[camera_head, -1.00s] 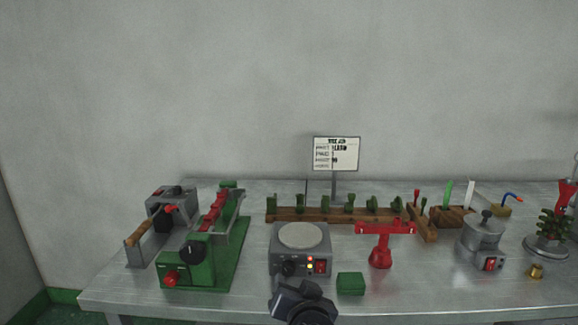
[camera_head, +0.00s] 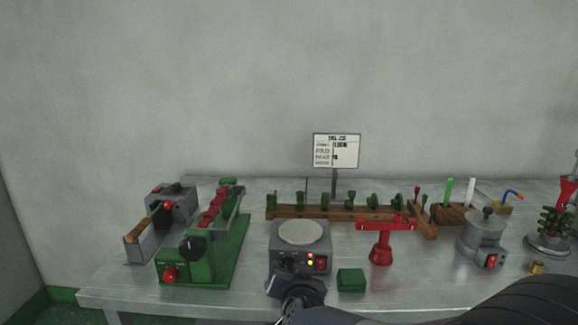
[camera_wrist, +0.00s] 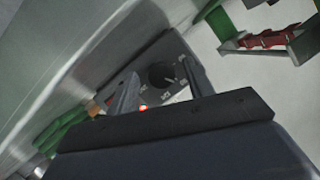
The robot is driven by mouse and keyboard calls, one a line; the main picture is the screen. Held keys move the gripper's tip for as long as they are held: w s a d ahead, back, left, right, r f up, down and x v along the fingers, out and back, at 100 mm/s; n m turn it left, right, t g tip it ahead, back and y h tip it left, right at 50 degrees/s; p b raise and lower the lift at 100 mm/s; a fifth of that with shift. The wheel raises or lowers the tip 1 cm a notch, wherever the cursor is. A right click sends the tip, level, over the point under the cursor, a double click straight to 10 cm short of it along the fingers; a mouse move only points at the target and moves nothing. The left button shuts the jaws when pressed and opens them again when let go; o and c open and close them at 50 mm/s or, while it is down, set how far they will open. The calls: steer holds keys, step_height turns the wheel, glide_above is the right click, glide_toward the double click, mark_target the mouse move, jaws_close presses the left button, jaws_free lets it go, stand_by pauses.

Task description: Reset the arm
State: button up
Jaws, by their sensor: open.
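My gripper (camera_head: 290,266) is at the front of the grey hot plate (camera_head: 318,245) in the head view, covering the left part of its front panel. In the wrist view my gripper (camera_wrist: 160,82) shows two spread fingers with nothing held between them. Behind the fingers is a grey panel with a black knob (camera_wrist: 162,74) and a small red light (camera_wrist: 143,107). Whether the fingers touch the panel cannot be told. My dark arm link shows at the lower right of the head view.
A green machine (camera_head: 235,262) stands left of the hot plate. A green block (camera_head: 351,280) and a red stand (camera_head: 381,247) are to the right. A wooden rack (camera_head: 313,213) lies behind. A grey pot (camera_head: 482,238) stands farther right. The metal table (camera_head: 430,285) has bare room at front right.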

steer(key=shift+a+r+n+h+p, duration=0.15)
steer(key=shift+n+h+p, duration=0.5)
steer(key=shift+p, duration=1.45)
steer(key=shift+r+n+h+p, duration=0.3)
steer(key=shift+n+p, duration=0.65)
steer(key=shift+p, duration=1.15)
steer(key=n+h+p, duration=0.1)
steer(key=p, duration=0.1)
steer(key=n+h+p, duration=0.1)
steer(key=n+p, duration=0.1)
steer(key=p, duration=0.1)
steer(key=shift+a+f+n+h+p, duration=0.1)
steer(key=shift+a+n+h+p, duration=0.05)
steer(key=shift+n+h+p, duration=0.15)
steer(key=v, duration=0.7)
steer(key=shift+s, duration=0.15)
